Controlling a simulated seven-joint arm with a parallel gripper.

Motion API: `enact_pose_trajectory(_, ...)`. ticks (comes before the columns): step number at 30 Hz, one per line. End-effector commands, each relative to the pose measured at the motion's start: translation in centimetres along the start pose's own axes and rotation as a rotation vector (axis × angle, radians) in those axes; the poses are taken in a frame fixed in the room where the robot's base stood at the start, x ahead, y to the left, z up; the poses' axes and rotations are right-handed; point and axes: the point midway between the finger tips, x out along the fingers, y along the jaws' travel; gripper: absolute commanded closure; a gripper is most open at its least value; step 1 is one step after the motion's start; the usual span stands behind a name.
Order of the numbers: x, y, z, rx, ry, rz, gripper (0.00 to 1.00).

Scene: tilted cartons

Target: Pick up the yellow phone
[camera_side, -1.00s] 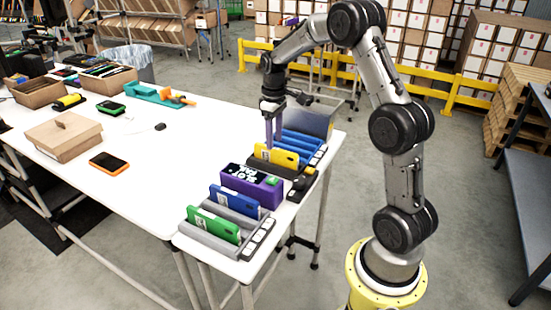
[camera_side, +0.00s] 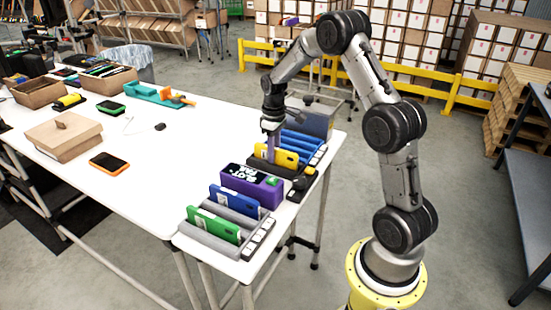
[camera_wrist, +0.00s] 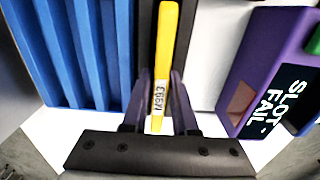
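The yellow phone (camera_side: 280,155) stands on edge in a dark slot of the rack along the table's right side. In the wrist view the yellow phone (camera_wrist: 165,50) is seen edge-on, with a white printed label on its near part. My gripper (camera_side: 270,158) is lowered at the phone's left end. In the wrist view the purple fingers of my gripper (camera_wrist: 161,85) are apart, one on each side of the phone. Small gaps seem to show between fingers and phone; contact is not clear.
A purple box marked "SLOT FAIL" (camera_side: 250,184) is close on the near side, and blue ribbed slots (camera_side: 302,143) are on the far side. Blue (camera_side: 236,200) and green (camera_side: 214,224) phones stand nearer. An orange-edged phone (camera_side: 109,163) lies on the open white table.

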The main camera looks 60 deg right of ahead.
Motion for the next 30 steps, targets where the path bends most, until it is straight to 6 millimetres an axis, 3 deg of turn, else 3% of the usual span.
enact_pose_trajectory(1, 0.0, 0.0, 0.0, 0.000, 0.000, 0.000, 0.84)
enact_pose_trajectory(4, 0.0, 0.0, 0.0, 0.000, 0.000, 0.000, 1.00)
enact_pose_trajectory(20, -0.7, 0.1, -0.1, 0.000, 0.004, 0.002, 1.00)
enact_pose_trajectory(27, -3.6, 0.0, -0.1, 0.000, 0.007, 0.004, 1.00)
enact_pose_trajectory(30, -5.3, -0.8, 1.4, 0.000, 0.006, 0.003, 1.00)
